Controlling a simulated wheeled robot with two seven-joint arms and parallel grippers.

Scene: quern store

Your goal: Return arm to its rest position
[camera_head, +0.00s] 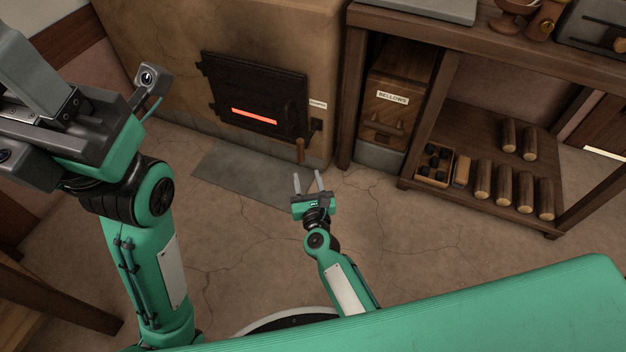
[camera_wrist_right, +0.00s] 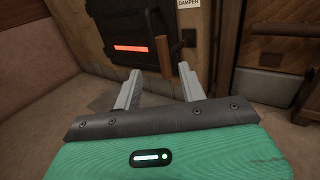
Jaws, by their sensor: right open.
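My right gripper (camera_head: 309,184) is low over the floor in front of the stove, with its two fingers apart and nothing between them. In the right wrist view its open fingers (camera_wrist_right: 159,88) point toward the stove front. My left arm rises at the left of the head view, close to the camera. Its gripper end is partly cut off by the picture edge, and I cannot make out its fingers.
A clay stove with a black door (camera_head: 254,97) and glowing slot stands ahead. A damper handle (camera_head: 300,150) hangs at its right. A wooden bench (camera_head: 460,25) holds a bellows box (camera_head: 390,110) and several logs below. A grey plate (camera_head: 235,172) lies on the floor.

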